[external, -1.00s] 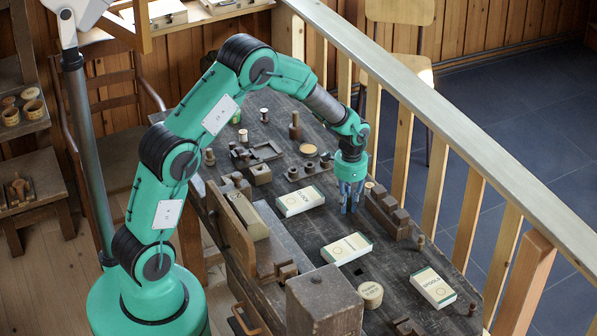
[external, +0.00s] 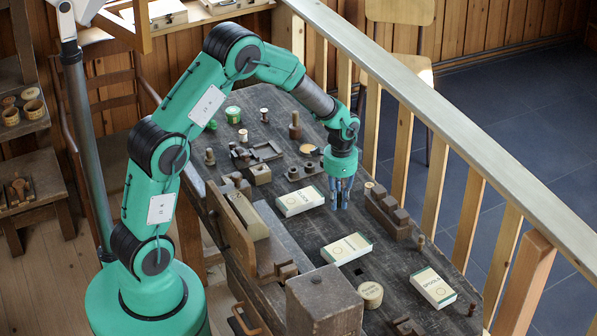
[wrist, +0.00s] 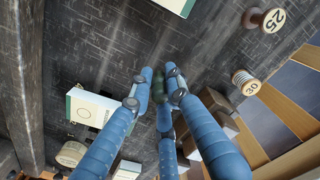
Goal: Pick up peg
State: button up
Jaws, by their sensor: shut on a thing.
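My gripper (external: 341,204) hangs from the end of the arm, pointing down over the dark workbench (external: 300,240). It is between two pale boxes on the left and a stepped wooden block on the right. In the wrist view my blue fingers (wrist: 160,85) close together around a small dark green peg (wrist: 163,98). Only part of the peg shows between the fingertips; the rest is hidden. In the external view I cannot make the peg out among the fingers. The fingertips look slightly above the bench.
Pale boxes (external: 299,201), (external: 346,248) and (external: 433,287) lie on the bench. The stepped block (external: 388,214) stands by the railing (external: 440,120). A numbered spool (wrist: 262,20) and a thread spool (wrist: 245,82) show in the wrist view. A round tin (external: 370,294) sits nearer the camera.

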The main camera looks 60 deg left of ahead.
jog(key=s+d, duration=0.1)
jog(key=s, duration=0.2)
jog(key=s+p, duration=0.1)
jog(key=s, duration=0.3)
jog(key=s+d+r, duration=0.1)
jog(key=s, duration=0.3)
jog(key=shift+s+d+p, duration=0.2)
jog(key=shift+d+p, duration=0.1)
jog(key=shift+a, duration=0.1)
dwell(0.3)
